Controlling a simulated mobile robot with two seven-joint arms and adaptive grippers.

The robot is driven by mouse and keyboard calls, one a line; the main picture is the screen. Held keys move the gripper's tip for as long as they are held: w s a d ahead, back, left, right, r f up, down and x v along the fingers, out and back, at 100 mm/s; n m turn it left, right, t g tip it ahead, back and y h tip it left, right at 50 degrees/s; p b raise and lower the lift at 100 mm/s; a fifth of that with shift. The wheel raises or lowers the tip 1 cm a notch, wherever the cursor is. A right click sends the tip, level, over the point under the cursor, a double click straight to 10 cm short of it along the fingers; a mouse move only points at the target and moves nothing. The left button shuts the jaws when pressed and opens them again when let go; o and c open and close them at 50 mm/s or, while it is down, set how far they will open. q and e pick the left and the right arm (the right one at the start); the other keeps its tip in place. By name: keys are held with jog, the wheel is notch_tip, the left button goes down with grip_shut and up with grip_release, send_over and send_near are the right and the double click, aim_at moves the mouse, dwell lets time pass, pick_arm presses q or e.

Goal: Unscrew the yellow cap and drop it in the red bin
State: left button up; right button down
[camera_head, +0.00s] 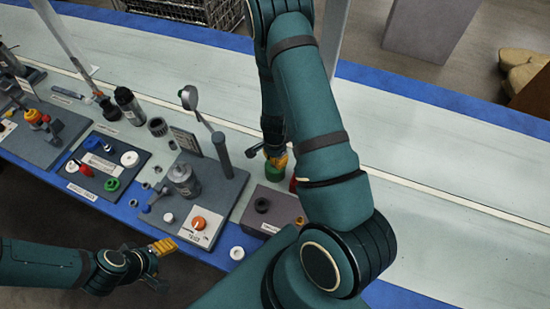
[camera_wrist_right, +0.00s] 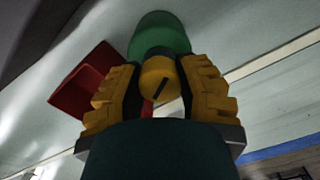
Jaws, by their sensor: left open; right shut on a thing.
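My right gripper (camera_wrist_right: 160,85) is shut on the yellow cap (camera_wrist_right: 158,78), a round knob with a dark slot, gripped between its yellow fingers. In the head view the right gripper (camera_head: 275,160) is partly hidden by my own arm. The red bin (camera_wrist_right: 85,85) lies left of the fingers in the right wrist view; only a bit of red (camera_head: 293,184) shows in the head view. The bottom of the cap is hidden. My left gripper (camera_head: 164,247) is open and empty, in front of the table edge.
A grey board (camera_head: 225,190) carries a tall lever, a metal cylinder and an orange dial. A dark box (camera_head: 275,210) stands beside it. Further left is a board (camera_head: 85,170) with coloured caps. The light table is clear on the right.

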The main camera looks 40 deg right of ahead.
jog(key=shift+w, duration=0.1)
jog(key=n, duration=0.3)
jog(key=shift+n, duration=0.3)
jog(key=shift+n+b, duration=0.35)
jog(key=shift+n, duration=1.25)
jog(key=n, duration=0.3)
jog(key=shift+n+b, duration=0.3)
